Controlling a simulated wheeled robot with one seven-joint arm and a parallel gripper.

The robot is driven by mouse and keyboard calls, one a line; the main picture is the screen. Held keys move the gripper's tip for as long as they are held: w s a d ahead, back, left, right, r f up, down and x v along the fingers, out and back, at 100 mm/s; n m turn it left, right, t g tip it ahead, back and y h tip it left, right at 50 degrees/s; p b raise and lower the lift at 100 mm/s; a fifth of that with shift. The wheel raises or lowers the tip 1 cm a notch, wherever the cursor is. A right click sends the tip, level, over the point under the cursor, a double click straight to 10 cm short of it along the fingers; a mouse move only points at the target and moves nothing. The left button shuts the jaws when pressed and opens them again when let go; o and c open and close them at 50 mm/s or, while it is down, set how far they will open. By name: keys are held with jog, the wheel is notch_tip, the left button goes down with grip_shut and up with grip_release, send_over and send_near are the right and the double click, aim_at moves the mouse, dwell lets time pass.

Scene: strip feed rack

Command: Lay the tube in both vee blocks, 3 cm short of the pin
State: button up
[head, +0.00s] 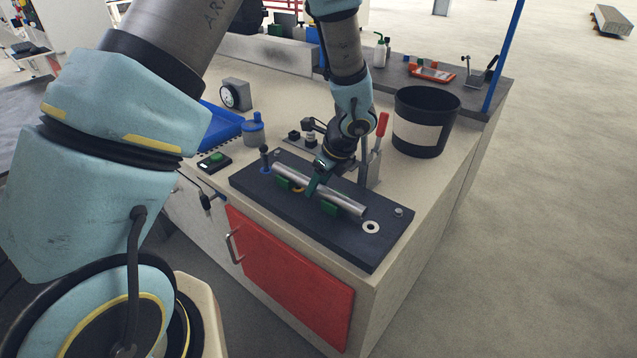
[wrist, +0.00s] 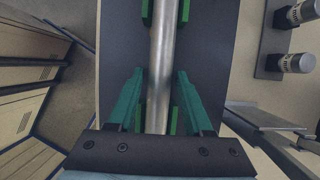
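The silver tube (head: 342,201) lies along a dark base plate, over two green vee blocks, one towards its left end (head: 284,183) and one towards its right (head: 329,208). In the wrist view the tube (wrist: 161,60) runs between the side walls of both blocks; whether it is fully seated is hard to tell. My gripper (head: 314,187) is over the tube between the blocks. In the wrist view its teal fingers (wrist: 160,75) straddle the tube with narrow gaps beside it. An upright dark post (head: 264,157) on a blue base, perhaps the pin, stands beyond the tube's left end.
The dark plate (head: 375,247) also carries a washer-like ring (head: 371,227) and a small stud (head: 398,212). A red-handled clamp (head: 382,125) stands behind the tube. A black bin (head: 424,122), blue bottle (head: 253,130) and green button box (head: 215,160) stand around the plate.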

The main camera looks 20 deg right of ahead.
jog(key=shift+o, duration=1.1)
jog(key=shift+r, duration=0.1)
jog(key=v, duration=1.3)
jog(key=a+r+n+g+h, duration=0.2)
jog(key=a+n, duration=2.7)
jog(key=a, duration=0.3)
jog(key=shift+a+r, duration=0.3)
